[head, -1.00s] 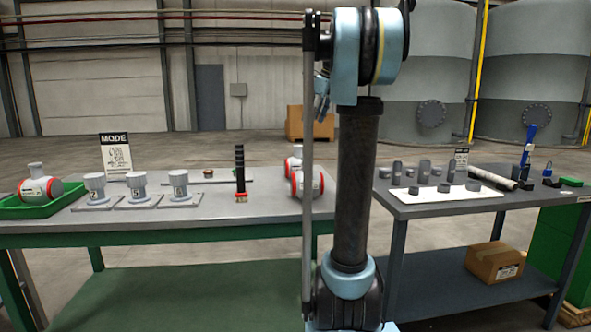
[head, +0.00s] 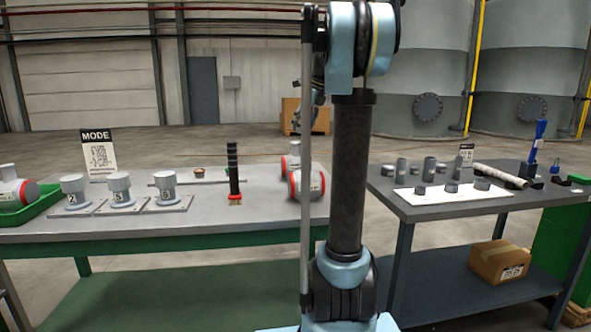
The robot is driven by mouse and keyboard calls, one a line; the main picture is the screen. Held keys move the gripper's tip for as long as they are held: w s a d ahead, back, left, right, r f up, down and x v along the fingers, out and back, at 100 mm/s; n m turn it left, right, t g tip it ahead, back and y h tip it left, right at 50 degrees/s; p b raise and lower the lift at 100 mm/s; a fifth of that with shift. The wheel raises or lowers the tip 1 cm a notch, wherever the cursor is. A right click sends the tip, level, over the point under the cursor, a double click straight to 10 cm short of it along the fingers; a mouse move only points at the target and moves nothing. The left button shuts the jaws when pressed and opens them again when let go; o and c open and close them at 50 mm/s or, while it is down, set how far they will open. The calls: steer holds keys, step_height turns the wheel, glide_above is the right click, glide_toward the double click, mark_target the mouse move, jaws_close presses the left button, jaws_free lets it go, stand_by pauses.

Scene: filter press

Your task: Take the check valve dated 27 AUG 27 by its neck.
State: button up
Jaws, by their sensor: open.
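Three grey check valves with red rings and upright necks are on the left table. One valve (head: 12,190) is in the green tray (head: 45,203) at the left, cut by the picture's edge. Another valve (head: 306,184) stands at the table's right end, partly behind my arm. A third valve (head: 289,163) is just behind it, partly covered. Their labels are too small to read a date. My gripper (head: 303,118) shows small and dark beyond my upright arm link, above the two right valves and apart from them. It is open; its fingertips are hard to make out.
Numbered grey flanged pieces (head: 120,190) stand on plates, with a MODE sign (head: 99,153) behind. A black-handled brush (head: 234,175) stands near the right valves. The right table (head: 420,208) holds grey cylinders on a white sheet (head: 450,200). A cardboard box (head: 500,262) is on its lower shelf.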

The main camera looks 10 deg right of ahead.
mark_target(296, 143)
steer(key=x, duration=0.9)
steer(key=shift+w+a+f, duration=0.15)
steer(key=shift+f, duration=0.2)
steer(key=shift+c, duration=0.6)
steer(key=c, duration=1.2)
